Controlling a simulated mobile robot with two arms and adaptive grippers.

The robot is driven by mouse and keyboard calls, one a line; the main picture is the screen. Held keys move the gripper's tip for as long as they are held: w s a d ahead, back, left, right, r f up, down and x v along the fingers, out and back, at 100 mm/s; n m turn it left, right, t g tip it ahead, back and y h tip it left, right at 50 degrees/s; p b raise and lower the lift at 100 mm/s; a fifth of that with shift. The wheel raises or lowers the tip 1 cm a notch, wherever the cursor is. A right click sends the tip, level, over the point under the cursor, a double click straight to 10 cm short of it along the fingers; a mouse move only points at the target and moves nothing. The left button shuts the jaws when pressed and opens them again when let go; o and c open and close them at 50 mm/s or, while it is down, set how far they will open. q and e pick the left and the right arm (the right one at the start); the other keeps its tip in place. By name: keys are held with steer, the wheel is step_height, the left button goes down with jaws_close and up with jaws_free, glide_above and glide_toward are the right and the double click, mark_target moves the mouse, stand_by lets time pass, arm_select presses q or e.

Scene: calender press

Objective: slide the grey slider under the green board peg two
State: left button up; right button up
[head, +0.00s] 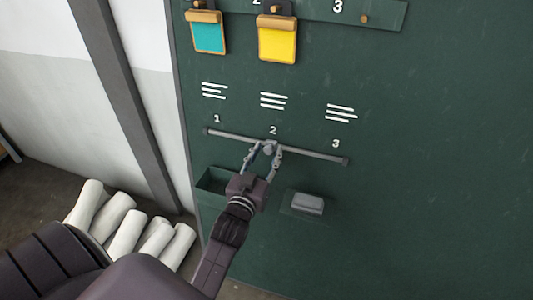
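The green board (430,180) fills the right side of the head view. A grey rail (315,153) runs across it, sloping down to the right, under the white numbers 1, 2 and 3. The grey slider (269,149) is a small knob on the rail just below number 2. My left gripper (267,151) reaches up from below, with its fingertips on either side of the slider. Whether the fingers press on it cannot be told. Two pegs at the top carry a teal card (208,35) and a yellow card (278,42). My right gripper is not in view.
Peg three (365,19) at the top is bare. A dark green tray (213,181) and a grey eraser-like block (308,204) on a ledge are below the rail. White rolls (125,233) lie at lower left beside a grey post (125,100).

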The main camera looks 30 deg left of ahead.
arm_select(q)
steer(key=v, duration=0.7)
steer(key=shift+s, duration=0.25)
stand_by(0.3)
steer(key=s+d+f+m+g+h, duration=0.25)
steer(key=s+d+f+g, duration=0.35)
steer(key=f, duration=0.4)
steer(key=s+d+f+m+g+h, duration=0.1)
steer(key=s+f+g, duration=0.15)
steer(key=s, duration=0.25)
steer(key=s+d+f+m+g, duration=0.1)
steer(key=s+d+g, duration=0.15)
steer(key=s, duration=0.25)
steer(key=s+f+g+h, duration=0.1)
steer(key=s+g, duration=0.2)
steer(key=s, duration=0.2)
step_height(320, 180, down, 27)
steer(key=s+g, duration=0.1)
steer(key=s, duration=0.2)
steer(key=s+a+f+g, duration=0.1)
steer(key=s+a+f, duration=0.1)
steer(key=s+f, duration=1.4)
steer(key=shift+s+a+m, duration=0.25)
steer(key=shift+s+m, duration=0.1)
steer(key=shift+s, duration=0.05)
